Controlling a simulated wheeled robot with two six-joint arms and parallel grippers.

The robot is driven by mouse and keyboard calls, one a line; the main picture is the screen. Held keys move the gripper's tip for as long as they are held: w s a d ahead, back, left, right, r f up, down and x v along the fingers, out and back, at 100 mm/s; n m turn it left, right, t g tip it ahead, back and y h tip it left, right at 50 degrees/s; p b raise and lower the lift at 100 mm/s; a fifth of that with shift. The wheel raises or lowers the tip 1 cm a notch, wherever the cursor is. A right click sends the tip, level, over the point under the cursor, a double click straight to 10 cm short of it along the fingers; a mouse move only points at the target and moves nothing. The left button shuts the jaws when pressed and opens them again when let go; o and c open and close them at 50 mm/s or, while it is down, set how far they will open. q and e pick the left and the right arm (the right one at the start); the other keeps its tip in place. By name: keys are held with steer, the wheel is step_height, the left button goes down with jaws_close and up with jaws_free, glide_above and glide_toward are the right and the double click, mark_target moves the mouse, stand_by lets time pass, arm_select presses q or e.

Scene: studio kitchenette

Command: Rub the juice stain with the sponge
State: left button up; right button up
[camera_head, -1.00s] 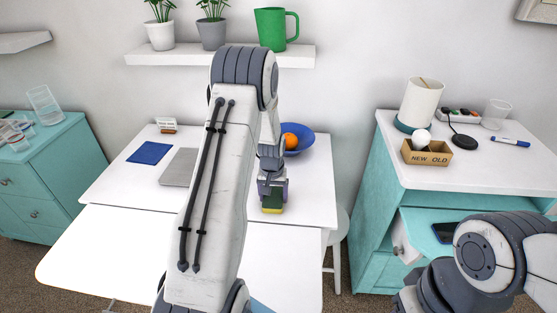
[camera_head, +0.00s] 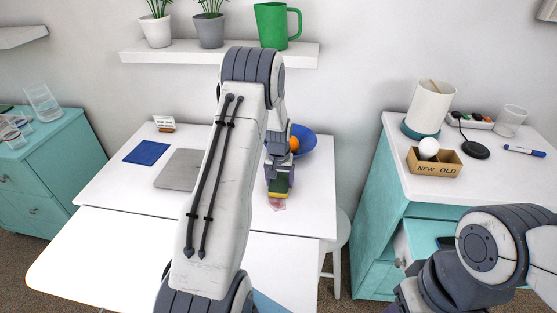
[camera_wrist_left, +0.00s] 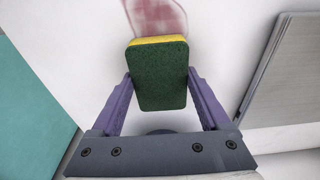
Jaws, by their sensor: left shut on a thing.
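My left gripper (camera_head: 279,180) is shut on the sponge (camera_head: 280,188), which is yellow with a dark green scouring side. In the left wrist view the sponge (camera_wrist_left: 158,78) sits between the two purple fingers, green side facing the camera. The juice stain (camera_head: 278,204) is a faint pinkish-red smear on the white table, just in front of the sponge in the head view. In the left wrist view the stain (camera_wrist_left: 157,16) runs up to the sponge's yellow edge, and part of it may be hidden. I cannot tell if the sponge touches the table. My right gripper is out of view.
A blue bowl (camera_head: 304,141) with an orange (camera_head: 293,144) stands behind the gripper. A grey laptop (camera_head: 178,169) and a blue cloth-like item (camera_head: 147,152) lie on the table (camera_head: 110,185) to the left. A white stool (camera_head: 342,232) stands at the table's right.

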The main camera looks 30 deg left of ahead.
mark_target(280, 181)
arm_select(q)
step_height(280, 181, up, 3)
steer(key=shift+d+r+p, duration=0.1)
steer(key=shift+d+p, duration=0.05)
steer(key=shift+p, duration=0.9)
steer(key=shift+a+r+p, duration=0.15)
steer(key=shift+a+p, duration=0.05)
steer(key=shift+p, duration=0.1)
steer(key=shift+r+p, duration=1.55)
steer(key=shift+r, duration=0.55)
